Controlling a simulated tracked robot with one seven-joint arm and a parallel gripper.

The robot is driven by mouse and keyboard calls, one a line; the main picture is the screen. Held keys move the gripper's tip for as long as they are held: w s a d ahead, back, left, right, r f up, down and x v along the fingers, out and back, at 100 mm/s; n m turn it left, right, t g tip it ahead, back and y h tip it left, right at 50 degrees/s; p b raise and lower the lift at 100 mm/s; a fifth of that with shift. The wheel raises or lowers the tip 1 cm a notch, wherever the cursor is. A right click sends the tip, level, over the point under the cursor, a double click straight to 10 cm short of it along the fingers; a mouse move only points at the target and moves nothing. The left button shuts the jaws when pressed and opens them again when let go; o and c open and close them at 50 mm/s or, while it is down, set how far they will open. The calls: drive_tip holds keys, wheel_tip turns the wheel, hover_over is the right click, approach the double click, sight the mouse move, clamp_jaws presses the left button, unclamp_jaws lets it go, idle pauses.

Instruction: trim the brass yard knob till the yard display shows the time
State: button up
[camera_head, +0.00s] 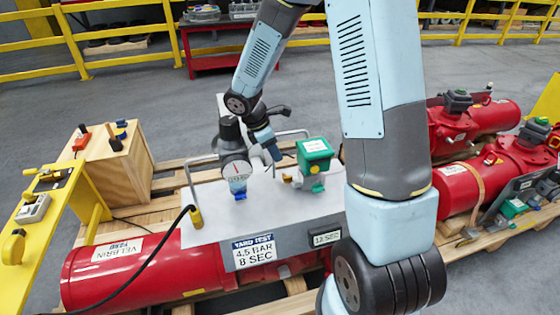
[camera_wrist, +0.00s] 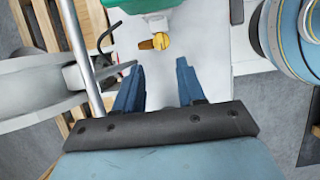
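The brass yard knob (camera_wrist: 155,41) sticks out from a green-topped unit (camera_head: 315,155). In the head view the knob (camera_head: 288,178) is a small yellow piece at that unit's left side. My gripper (camera_wrist: 158,78) is open and empty, its two blue fingers apart, with the knob just beyond the fingertips and between their lines. In the head view my gripper (camera_head: 273,150) hangs left of the green unit. The small yard display (camera_head: 326,237) sits on the grey front panel; it seems to read 13 SEC, but is small. The sign beside it (camera_head: 255,251) reads YARD TEST, 4.5 BAR, 8 SEC.
A round gauge (camera_head: 238,172) with a blue lower part stands left of my gripper. A metal rail (camera_wrist: 82,55) runs close by the left finger. A black cable (camera_head: 150,255) crosses the red cylinder (camera_head: 90,280). A wooden box (camera_head: 115,165) stands at left.

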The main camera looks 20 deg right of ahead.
drive_tip(key=shift+v, duration=1.2)
drive_tip(key=s+d+r+m+t+y, duration=0.1)
drive_tip(key=s+d+r+m, duration=0.1)
drive_tip(key=s+r+m, duration=0.45)
drive_tip(key=s+d+r+m+t, duration=0.1)
drive_tip(key=s+d+r+m, duration=0.25)
drive_tip(key=r, duration=0.65)
drive_tip(key=s+r+m+t+y, duration=0.1)
drive_tip(key=s+r+m, duration=0.3)
drive_tip(key=s, duration=0.3)
drive_tip(key=s+r+m+t+y, duration=0.2)
drive_tip(key=s+r+m, duration=0.2)
drive_tip(key=s, duration=0.3)
drive_tip(key=shift+s+d+t, duration=0.3)
drive_tip(key=shift+o, duration=0.3)
drive_tip(key=shift+r, duration=0.15)
